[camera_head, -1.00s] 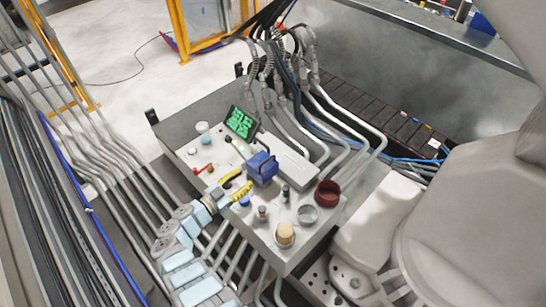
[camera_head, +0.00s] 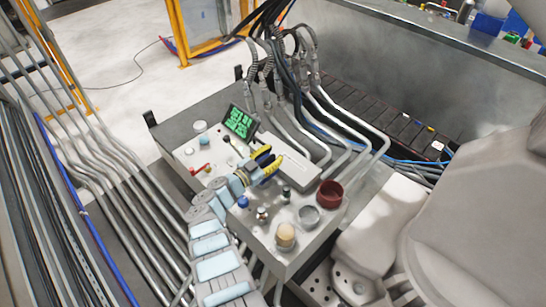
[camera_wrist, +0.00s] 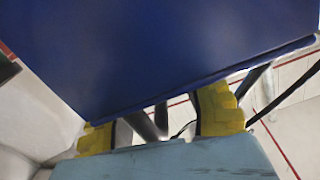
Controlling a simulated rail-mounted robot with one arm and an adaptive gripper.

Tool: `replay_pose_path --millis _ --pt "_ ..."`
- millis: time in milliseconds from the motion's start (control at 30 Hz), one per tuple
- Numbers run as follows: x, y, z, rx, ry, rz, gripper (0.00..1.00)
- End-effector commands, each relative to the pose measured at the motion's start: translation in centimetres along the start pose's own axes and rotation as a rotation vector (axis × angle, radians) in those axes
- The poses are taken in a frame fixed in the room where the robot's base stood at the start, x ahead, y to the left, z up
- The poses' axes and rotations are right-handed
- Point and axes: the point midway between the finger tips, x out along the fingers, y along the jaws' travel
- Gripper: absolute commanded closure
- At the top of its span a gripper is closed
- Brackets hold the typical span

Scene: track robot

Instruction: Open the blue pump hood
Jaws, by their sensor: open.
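The blue pump hood (camera_wrist: 165,50) fills the upper part of the wrist view as a large flat blue face with a straight lower edge. In the head view my gripper and arm cover most or all of it. My gripper (camera_head: 267,162) is over the middle of the grey control box, where the hood sits. Its two yellow-padded fingers are spread apart. In the wrist view the fingers of my gripper (camera_wrist: 158,122) reach up to the hood's lower edge, one towards each side. I cannot tell whether they touch it. The hood's hinge is hidden.
Around it on the control box (camera_head: 262,232) stand a green display (camera_head: 239,122), a red lever (camera_head: 200,168), a dark red cup (camera_head: 329,190), a grey cup (camera_head: 307,217) and a beige knob (camera_head: 286,233). Pipes and hoses rise behind the box.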

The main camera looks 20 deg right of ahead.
Motion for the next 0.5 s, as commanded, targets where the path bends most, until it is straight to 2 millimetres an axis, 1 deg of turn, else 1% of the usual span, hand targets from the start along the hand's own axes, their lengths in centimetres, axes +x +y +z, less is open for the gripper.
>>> replay_pose_path --millis 233,267,300,367,400,500 --pt "0.06 -0.02 -0.04 0.0 0.0 0.0 0.63" --pt "0.05 -0.01 -0.03 0.0 0.0 0.0 0.65" --pt "0.06 -0.02 -0.04 0.0 0.0 0.0 0.77" --pt "0.05 -0.02 -0.04 0.0 0.0 0.0 0.94" --pt "0.05 -0.02 -0.04 0.0 0.0 0.0 1.0" --pt "0.04 -0.02 -0.02 0.0 0.0 0.0 1.0"
